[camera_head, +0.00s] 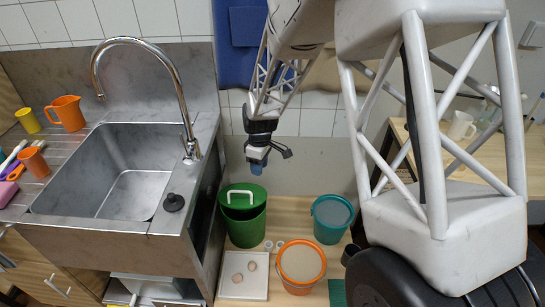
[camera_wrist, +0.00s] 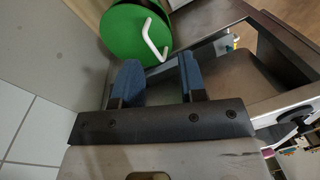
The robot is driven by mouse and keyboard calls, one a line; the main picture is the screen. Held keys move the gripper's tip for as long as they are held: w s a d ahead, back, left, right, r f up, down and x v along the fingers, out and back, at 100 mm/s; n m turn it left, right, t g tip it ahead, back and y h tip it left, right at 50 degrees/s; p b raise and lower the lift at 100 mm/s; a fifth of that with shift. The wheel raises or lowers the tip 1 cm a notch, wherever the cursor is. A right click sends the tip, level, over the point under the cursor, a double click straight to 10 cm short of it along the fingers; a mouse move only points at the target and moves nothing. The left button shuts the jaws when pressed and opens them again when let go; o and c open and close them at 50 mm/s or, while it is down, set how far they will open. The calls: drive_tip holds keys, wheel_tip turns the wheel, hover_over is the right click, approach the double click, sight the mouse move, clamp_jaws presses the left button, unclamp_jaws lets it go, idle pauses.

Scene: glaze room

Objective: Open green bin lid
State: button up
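The green bin (camera_head: 243,228) stands at the left of the wooden surface, beside the sink unit. Its green lid (camera_head: 230,190) carries a white handle (camera_head: 237,195). A darker green area shows below the handle; I cannot tell whether the lid is fully seated. My gripper (camera_head: 257,169) is above the bin, slightly to the right of the handle, apart from it. In the wrist view, my gripper (camera_wrist: 160,64) has its two blue fingers apart with nothing between them. The green lid (camera_wrist: 122,33) and its white handle (camera_wrist: 153,40) lie beyond the fingertips.
The steel sink unit (camera_head: 105,235) with its tall tap (camera_head: 184,110) stands close on the left. A teal bucket (camera_head: 332,218) and an orange-rimmed bucket (camera_head: 301,265) stand to the bin's right. A pale tray (camera_head: 232,288) with small round pieces lies in front.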

drive_tip(key=s+d+r+m, duration=0.2)
drive_tip(key=d+r, duration=0.2)
drive_tip(key=r, duration=0.2)
drive_tip(key=shift+s+d+r+t, duration=0.2)
drive_tip(key=shift+s+d+t, duration=0.1)
drive_tip(key=shift+s, duration=0.1)
